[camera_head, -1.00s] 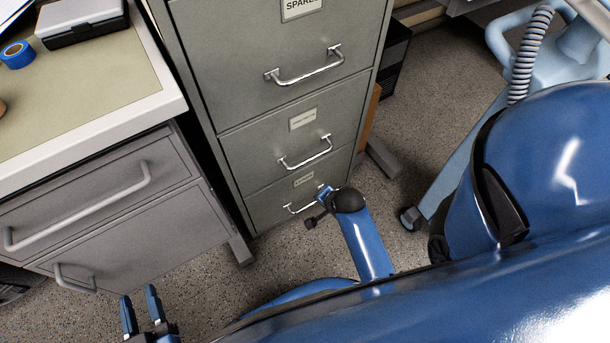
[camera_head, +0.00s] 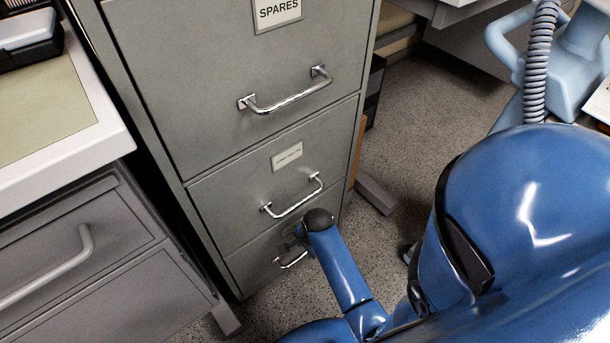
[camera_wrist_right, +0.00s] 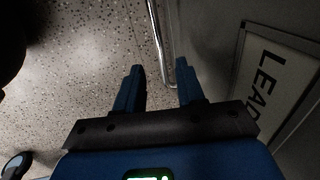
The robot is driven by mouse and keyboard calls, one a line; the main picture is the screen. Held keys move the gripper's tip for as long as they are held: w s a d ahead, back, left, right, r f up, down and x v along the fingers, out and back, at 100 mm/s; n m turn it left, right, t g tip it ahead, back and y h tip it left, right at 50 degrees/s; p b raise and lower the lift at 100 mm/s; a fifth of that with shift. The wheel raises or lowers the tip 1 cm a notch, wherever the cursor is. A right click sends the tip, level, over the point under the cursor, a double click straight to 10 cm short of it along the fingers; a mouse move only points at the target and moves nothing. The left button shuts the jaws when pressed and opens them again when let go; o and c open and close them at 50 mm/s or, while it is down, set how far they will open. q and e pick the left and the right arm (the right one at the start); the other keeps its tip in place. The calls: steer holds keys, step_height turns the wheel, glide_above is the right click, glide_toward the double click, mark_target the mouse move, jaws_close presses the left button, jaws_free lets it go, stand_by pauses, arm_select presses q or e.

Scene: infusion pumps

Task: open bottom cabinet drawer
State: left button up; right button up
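The grey filing cabinet has a bottom drawer (camera_head: 247,271) that looks flush with the front. Its chrome handle (camera_head: 291,262) is partly hidden behind my right wrist. My right gripper (camera_wrist_right: 158,82) is open, its two blue fingers apart. In the right wrist view, the handle bar (camera_wrist_right: 156,38) runs in front of the fingers, and its lower end reaches between them, close to the right finger. I cannot tell if they touch. A label reading "LEAD" (camera_wrist_right: 270,82) lies to the right on the drawer front. My left gripper is out of view.
The middle drawer handle (camera_head: 292,196) is just above my right wrist, and the top drawer (camera_head: 235,75) is labelled "SPARES". A grey drawer unit with a worktop (camera_head: 75,150) stands left. A light-blue wheeled stand (camera_head: 565,75) is at right. Speckled floor is open between.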

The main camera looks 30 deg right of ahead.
mark_target(304, 254)
steer(key=shift+w+f+b, duration=0.25)
steer(key=shift+f+b, duration=0.3)
steer(key=shift+f, duration=0.6)
steer(key=shift+w+f+b, duration=0.2)
steer(key=shift+f+b, duration=0.35)
steer(key=shift+f, duration=0.55)
jaws_close()
